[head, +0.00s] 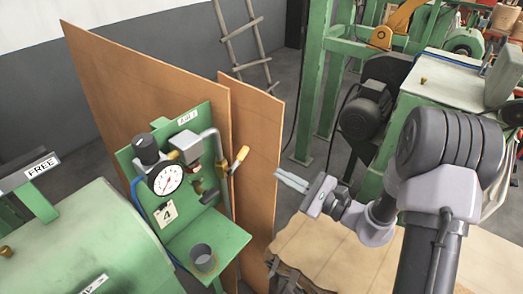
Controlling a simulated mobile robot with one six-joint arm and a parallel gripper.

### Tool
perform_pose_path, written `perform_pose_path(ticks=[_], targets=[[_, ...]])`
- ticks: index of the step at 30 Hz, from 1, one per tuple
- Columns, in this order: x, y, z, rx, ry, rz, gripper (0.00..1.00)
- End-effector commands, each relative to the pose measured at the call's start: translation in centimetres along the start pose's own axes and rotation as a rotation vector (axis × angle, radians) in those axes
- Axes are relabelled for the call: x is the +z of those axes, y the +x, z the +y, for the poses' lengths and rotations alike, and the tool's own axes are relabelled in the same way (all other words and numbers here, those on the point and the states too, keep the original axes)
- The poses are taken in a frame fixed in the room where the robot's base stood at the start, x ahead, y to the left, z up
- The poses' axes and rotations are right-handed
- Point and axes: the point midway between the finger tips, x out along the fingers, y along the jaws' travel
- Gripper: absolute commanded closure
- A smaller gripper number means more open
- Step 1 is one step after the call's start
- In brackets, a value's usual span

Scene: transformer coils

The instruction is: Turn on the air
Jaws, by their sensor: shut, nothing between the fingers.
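A green air panel (190,139) stands left of centre in the head view. It carries a round white pressure gauge (168,181), a black knob (146,149) and a grey pipe (219,150) down its right side. A valve handle with a yellow-orange grip (240,157) sticks out from the pipe, tilted up to the right. A small dark fitting (208,196) sits lower on the panel. My gripper (281,176) is shut and empty, to the right of the valve handle and apart from it, with its fingers pointing left. The gauge reading is too small to tell.
A grey cup (203,258) stands on the panel's green shelf (228,236). Brown boards (256,125) stand behind the panel. A green machine (75,245) fills the lower left. A dark motor (365,110) and green frame (322,80) stand behind my arm.

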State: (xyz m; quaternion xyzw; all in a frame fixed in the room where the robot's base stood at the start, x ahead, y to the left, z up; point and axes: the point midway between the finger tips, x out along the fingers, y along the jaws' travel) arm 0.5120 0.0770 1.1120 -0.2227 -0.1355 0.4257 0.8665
Motion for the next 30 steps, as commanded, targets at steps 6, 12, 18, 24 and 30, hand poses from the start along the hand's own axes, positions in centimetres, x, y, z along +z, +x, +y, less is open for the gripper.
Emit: perform_pose_path(ticks=[6,12,18,24,30], targets=[[0.0,4.0,0.4,0.008,-0.001,-0.004,1.0],[0.0,7.7,0.4,0.008,-0.001,-0.003,1.0],[0.0,9.5,0.3,0.007,0.0,-0.002,1.0],[0.0,9.7,0.3,0.007,0.0,-0.001,1.0],[0.0,9.7,0.3,0.007,-0.002,-0.001,1.0]])
